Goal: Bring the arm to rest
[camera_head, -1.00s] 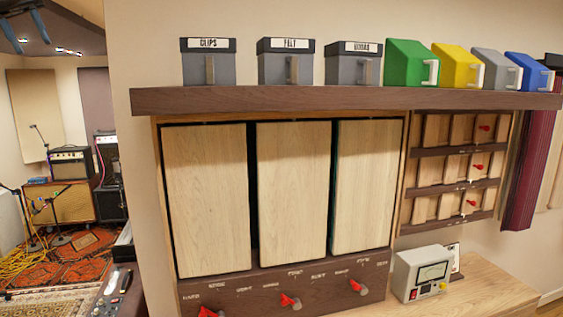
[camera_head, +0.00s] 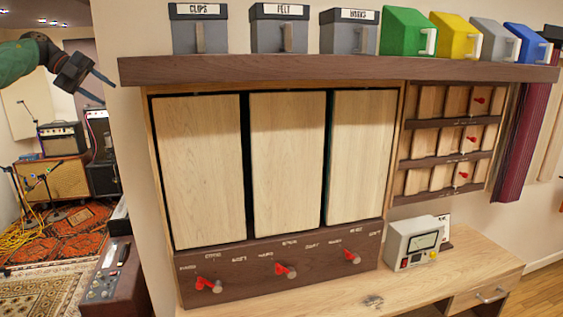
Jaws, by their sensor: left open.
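My left gripper (camera_head: 98,84) is at the upper left of the head view, its arm coming in from the left edge with a green sleeve-like link. Its dark fingers are apart and hold nothing that I can see. It appears in front of the room opening, left of the shelf end and the wall cabinet (camera_head: 284,165). My right gripper is not in view.
A dark shelf (camera_head: 330,68) carries grey labelled boxes and coloured bins. Below the cabinet's three pale panels is a strip with red levers (camera_head: 285,270). A meter box (camera_head: 417,243) stands on the wooden bench (camera_head: 455,270). Amplifiers and cables stand at the left.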

